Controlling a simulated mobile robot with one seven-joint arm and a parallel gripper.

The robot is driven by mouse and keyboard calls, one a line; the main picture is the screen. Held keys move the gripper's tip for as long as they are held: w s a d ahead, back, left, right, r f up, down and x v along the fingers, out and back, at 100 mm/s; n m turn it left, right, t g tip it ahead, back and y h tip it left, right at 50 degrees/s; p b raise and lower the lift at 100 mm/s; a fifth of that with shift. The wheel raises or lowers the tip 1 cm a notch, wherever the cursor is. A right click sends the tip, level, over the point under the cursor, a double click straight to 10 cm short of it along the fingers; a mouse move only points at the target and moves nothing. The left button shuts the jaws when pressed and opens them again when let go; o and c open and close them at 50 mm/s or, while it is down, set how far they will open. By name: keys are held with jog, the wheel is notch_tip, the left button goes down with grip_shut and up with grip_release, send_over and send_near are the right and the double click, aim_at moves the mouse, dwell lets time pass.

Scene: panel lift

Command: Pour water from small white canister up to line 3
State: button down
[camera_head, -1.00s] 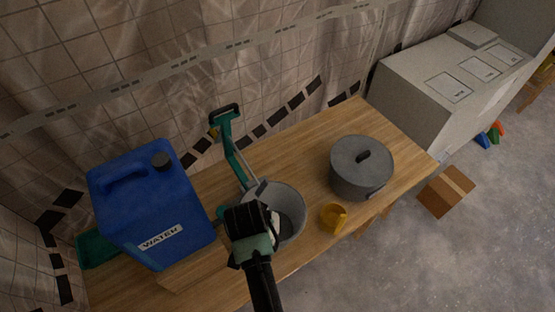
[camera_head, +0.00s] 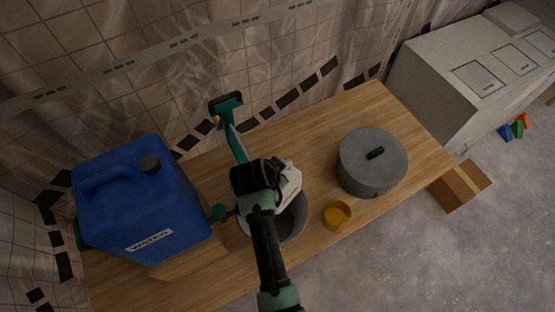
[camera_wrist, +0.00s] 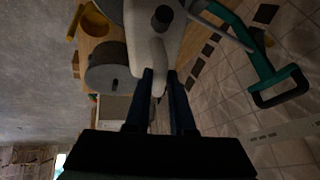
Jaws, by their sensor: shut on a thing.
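My gripper (camera_wrist: 160,80) is shut on the small white canister (camera_wrist: 152,32), which shows between and beyond the fingers in the wrist view. In the head view my gripper (camera_head: 272,182) hides part of the white canister (camera_head: 291,184). The canister looks tilted and is over or just above the open grey pot (camera_head: 293,227); I cannot tell whether they touch. The pot's inside is mostly hidden, so no water level or line 3 can be made out. No water stream is visible.
A large blue water canister (camera_head: 140,205) stands left on the wooden table (camera_head: 290,138). A teal handled frame (camera_head: 230,122) is behind the pot. A lidded grey pot (camera_head: 360,175) and a yellow cup (camera_head: 337,216) are to the right. A cardboard box (camera_head: 458,188) lies on the floor.

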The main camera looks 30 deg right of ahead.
jog(key=shift+a+f+t+h+b, duration=0.4)
jog(key=shift+h+b, duration=0.1)
jog(key=shift+h, duration=0.3)
jog(key=shift+b, duration=0.3)
jog(key=shift+f+h+b, duration=0.2)
jog(key=shift+h+b, duration=0.2)
jog(key=shift+b, duration=0.1)
jog(key=shift+s+a+f+n+t+h+b, duration=0.2)
jog(key=shift+a+f+t+h+b, duration=0.55)
jog(key=shift+b, duration=1.25)
jog(key=shift+s+a+f+n+t+h+b, duration=0.4)
jog(key=shift+h+b, duration=0.6)
jog(key=shift+b, duration=1)
jog(key=shift+s+a+f+m+t+h+b, duration=0.1)
jog(key=shift+a+f+t+h+b, duration=0.5)
jog(key=shift+b, duration=1.4)
jog(key=shift+d+g+h, duration=0.2)
jog(key=shift+g+h, duration=0.05)
jog(key=shift+g, duration=0.1)
